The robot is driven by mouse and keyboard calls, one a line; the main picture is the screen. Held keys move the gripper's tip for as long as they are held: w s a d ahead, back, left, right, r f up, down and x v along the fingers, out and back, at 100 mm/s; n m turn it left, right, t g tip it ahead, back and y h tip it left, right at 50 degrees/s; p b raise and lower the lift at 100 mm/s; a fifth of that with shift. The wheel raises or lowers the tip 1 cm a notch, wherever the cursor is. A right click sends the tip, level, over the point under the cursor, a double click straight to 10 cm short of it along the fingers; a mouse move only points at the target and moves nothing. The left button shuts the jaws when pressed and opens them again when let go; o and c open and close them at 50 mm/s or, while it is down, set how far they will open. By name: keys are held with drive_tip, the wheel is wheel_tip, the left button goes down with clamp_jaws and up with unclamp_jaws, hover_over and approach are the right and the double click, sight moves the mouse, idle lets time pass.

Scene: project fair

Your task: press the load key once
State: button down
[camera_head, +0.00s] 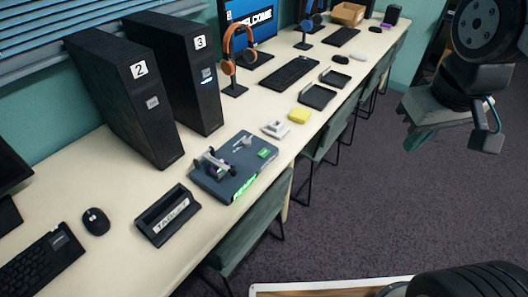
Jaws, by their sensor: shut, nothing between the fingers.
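A flat blue-grey device (212,186) lies on the long table, with a small wheeled model on its top. A green patch (268,152) shows on its top near the right corner, and a lit green strip (245,186) runs along its front edge. Lettering on them is too small to read, so I cannot tell which part is the load key. My gripper (418,138) hangs at the upper right, over the carpet and well apart from the device. It is shut and empty.
A black holder marked TABLET (169,216) sits left of the device. Black towers numbered 2 (130,95) and 3 (185,75) stand behind. A yellow pad (299,116) lies to the right. Chairs (250,225) stand along the table's front. Carpet (350,205) is open at right.

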drive_tip(key=w+a+f+n+t, duration=0.2)
drive_tip(key=w+f+n, duration=0.1)
drive_tip(key=w, duration=0.7)
drive_tip(key=n+t+y, duration=0.3)
drive_tip(key=n+y, duration=0.3)
drive_tip(key=n, duration=0.5)
hover_over(266, 154)
wheel_tip(266, 154, down, 16)
drive_tip(key=shift+f, duration=0.25)
drive_tip(key=shift+s+f, duration=0.1)
drive_tip(key=shift+f, duration=4.35)
drive_tip(key=shift+f, duration=0.15)
drive_tip(key=shift+f, duration=0.25)
